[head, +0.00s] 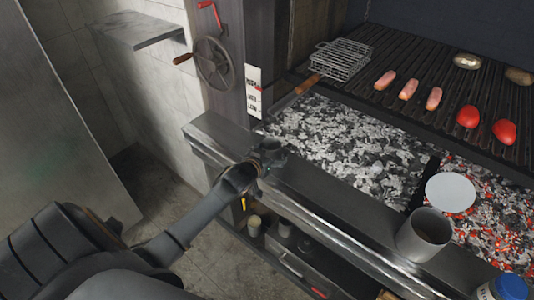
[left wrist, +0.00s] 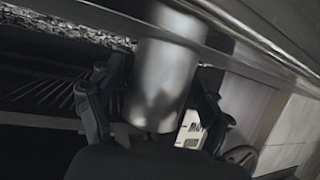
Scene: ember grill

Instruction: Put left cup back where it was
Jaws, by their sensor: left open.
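My left gripper (head: 268,156) is at the left end of the grill's metal front ledge (head: 330,215). In the left wrist view a shiny metal cup (left wrist: 162,70) stands between the two open fingers of my left gripper (left wrist: 155,110), one on each side. The fingers look spread around it; whether they touch it I cannot tell. In the head view this cup is mostly hidden by the gripper. A second grey cup (head: 424,236) stands farther right on the ledge. My right gripper is not in view.
Ash and glowing coals (head: 340,145) lie behind the ledge. A round pale disc (head: 450,192) with a dark strip is near the grey cup. A blue-lidded jar (head: 510,287) is at lower right. The grate (head: 430,100) holds sausages and tomatoes. A crank wheel (head: 212,63) is on the post.

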